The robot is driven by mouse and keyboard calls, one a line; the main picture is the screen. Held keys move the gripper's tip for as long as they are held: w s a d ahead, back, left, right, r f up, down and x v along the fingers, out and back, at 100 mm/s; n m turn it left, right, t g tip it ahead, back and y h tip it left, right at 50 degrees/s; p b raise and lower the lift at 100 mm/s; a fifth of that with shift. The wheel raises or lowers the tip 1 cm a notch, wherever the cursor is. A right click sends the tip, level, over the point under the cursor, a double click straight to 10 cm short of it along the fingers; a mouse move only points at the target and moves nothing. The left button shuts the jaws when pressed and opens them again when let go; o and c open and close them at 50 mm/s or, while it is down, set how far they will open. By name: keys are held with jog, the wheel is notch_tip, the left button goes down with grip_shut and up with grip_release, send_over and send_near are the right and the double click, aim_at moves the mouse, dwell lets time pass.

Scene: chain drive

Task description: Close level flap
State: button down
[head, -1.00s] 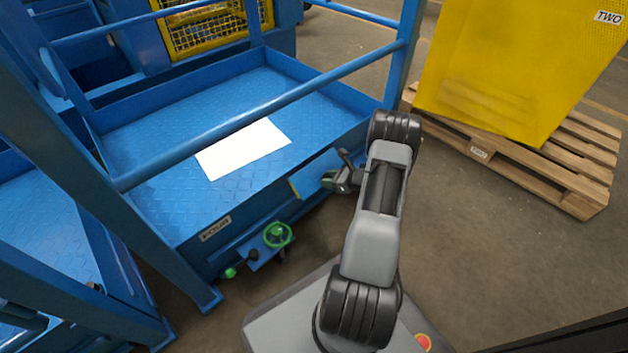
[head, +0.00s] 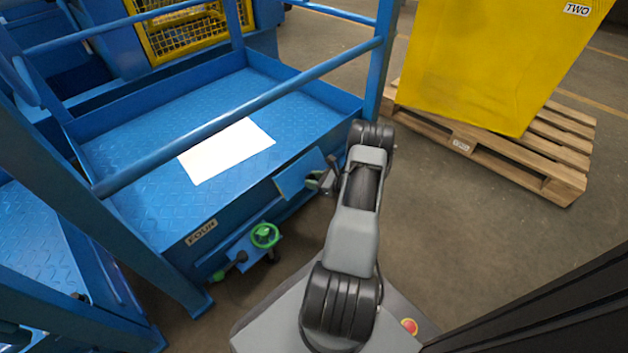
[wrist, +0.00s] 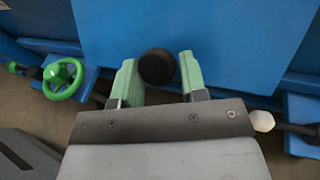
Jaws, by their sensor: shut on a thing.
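The flap is a blue panel (head: 300,174) on the front side of the blue platform in the head view. It stands at an angle to the platform's side, tilted outward. In the wrist view the flap (wrist: 230,45) fills the upper middle. A round black knob (wrist: 156,66) sits at its lower edge. My gripper (wrist: 158,84) has its two green fingers on either side of the knob and is shut on it. In the head view my gripper (head: 318,181) is at the flap's right edge, and the knob is hidden or too small to see.
A green handwheel (head: 265,235) and a green-ended lever (head: 222,273) stick out left of the flap. A blue rail (head: 240,122) crosses above the platform (head: 270,95). A pallet (head: 500,163) with a yellow box (head: 480,70) stands right. Floor between is clear.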

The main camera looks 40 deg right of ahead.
jog(key=c, duration=0.9)
grip_release()
jog(key=shift+w+a+f, duration=0.1)
jog(key=shift+a, duration=0.25)
jog(key=shift+o, duration=0.7)
jog(key=shift+d, duration=0.1)
jog(key=shift+w+d, duration=0.1)
jog(key=shift+d, duration=0.1)
jog(key=shift+s+d+r, duration=0.1)
jog(key=shift+s+r, duration=0.15)
jog(key=p+v, duration=0.5)
jog(key=v, duration=0.8)
jog(key=shift+s, duration=0.35)
